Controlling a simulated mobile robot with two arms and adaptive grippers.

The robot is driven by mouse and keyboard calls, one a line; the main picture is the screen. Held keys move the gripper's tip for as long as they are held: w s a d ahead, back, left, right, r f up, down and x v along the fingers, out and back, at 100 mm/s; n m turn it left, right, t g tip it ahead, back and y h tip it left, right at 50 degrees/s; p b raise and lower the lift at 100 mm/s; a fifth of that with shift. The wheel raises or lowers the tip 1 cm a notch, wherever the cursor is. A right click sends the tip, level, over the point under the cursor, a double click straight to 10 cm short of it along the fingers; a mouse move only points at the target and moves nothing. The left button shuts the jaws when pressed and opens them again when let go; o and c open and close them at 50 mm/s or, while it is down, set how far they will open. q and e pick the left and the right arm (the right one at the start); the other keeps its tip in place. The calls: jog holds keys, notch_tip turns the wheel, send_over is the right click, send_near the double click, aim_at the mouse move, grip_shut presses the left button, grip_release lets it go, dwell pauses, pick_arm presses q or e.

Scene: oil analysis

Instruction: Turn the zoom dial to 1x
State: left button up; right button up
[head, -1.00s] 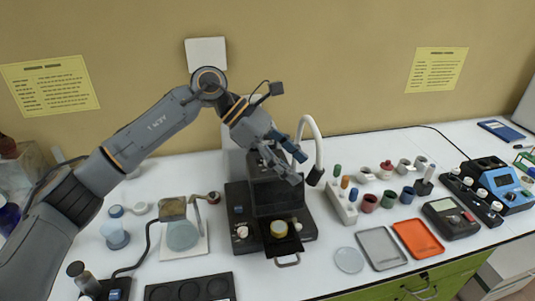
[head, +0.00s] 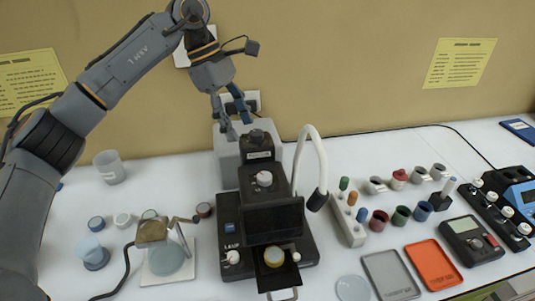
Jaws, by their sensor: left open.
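The black instrument (head: 273,218) stands upright at the middle of the bench. A white dial (head: 264,178) sits on the front of its upper column, unobstructed; its markings are too small to read. A second white knob (head: 233,257) is on the left of its base, beside a blue-labelled switch. My left gripper (head: 239,127) is open and empty, fingers pointing down, above and left of the column's top and apart from the dial. My right gripper is not in view.
A white gooseneck lamp (head: 315,155) arches just right of the instrument. A white box (head: 228,150) stands behind it. A glass dish (head: 166,257) under a clamp is at left. A grey tray (head: 390,274) and orange tray (head: 433,265) lie at right, with small cups behind.

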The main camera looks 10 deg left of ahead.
pick_arm(q)
jog(key=p, duration=0.3)
send_near(264, 176)
jog(key=f, duration=0.1)
jog(key=p+x, duration=0.1)
jog(key=x, duration=0.5)
jog(key=shift+w+d+p, duration=0.1)
jog(key=shift+d+p, duration=0.2)
jog(key=shift+p, duration=0.1)
jog(key=shift+d+f, duration=0.2)
jog(key=shift+f, duration=0.45)
jog(key=shift+c, duration=1)
jog(key=c, duration=0.9)
jog(key=shift+c, duration=0.2)
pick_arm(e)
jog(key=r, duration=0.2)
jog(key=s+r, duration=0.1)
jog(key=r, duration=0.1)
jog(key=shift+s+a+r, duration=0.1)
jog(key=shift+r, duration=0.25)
